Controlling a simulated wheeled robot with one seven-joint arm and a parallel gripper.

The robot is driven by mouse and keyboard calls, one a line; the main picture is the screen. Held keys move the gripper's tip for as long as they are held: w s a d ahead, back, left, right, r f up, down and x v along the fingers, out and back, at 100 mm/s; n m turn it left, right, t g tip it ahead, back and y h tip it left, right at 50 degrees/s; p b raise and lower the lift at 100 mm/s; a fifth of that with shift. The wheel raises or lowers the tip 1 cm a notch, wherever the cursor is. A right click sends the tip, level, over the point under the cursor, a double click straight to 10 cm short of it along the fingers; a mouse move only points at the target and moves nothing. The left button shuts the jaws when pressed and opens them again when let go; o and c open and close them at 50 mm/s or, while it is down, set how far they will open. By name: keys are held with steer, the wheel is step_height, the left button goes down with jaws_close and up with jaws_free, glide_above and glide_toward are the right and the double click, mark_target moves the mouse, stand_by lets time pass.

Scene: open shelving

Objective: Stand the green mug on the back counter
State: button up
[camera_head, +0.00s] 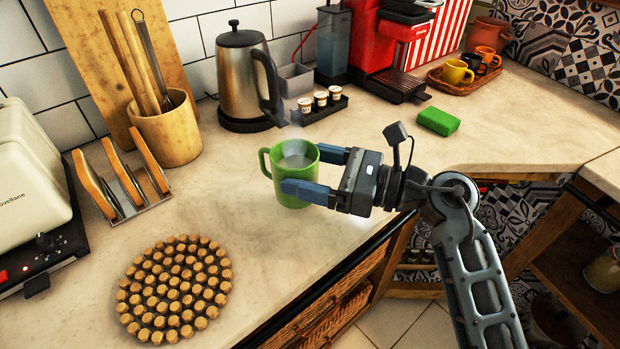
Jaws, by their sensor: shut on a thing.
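The green mug (282,168) is upright at the middle of the picture, with its handle to the left and a pale inside. My gripper (312,172) comes from the right and is shut on the mug, one finger on its far side and one across its near side. The mug is over the back counter (250,245), near its front edge. I cannot tell whether its base touches the surface.
A toast rack (118,180) and a cork trivet (172,290) are left. A green sponge (438,121) lies right. Counter between mug and trivet is clear.

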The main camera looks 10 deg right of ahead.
steer(key=shift+f, duration=1.35)
steer(key=shift+f, duration=0.15)
steer(key=o, duration=1.5)
steer(key=shift+c, duration=0.2)
steer(key=b+v, duration=0.2)
steer(key=v, duration=1)
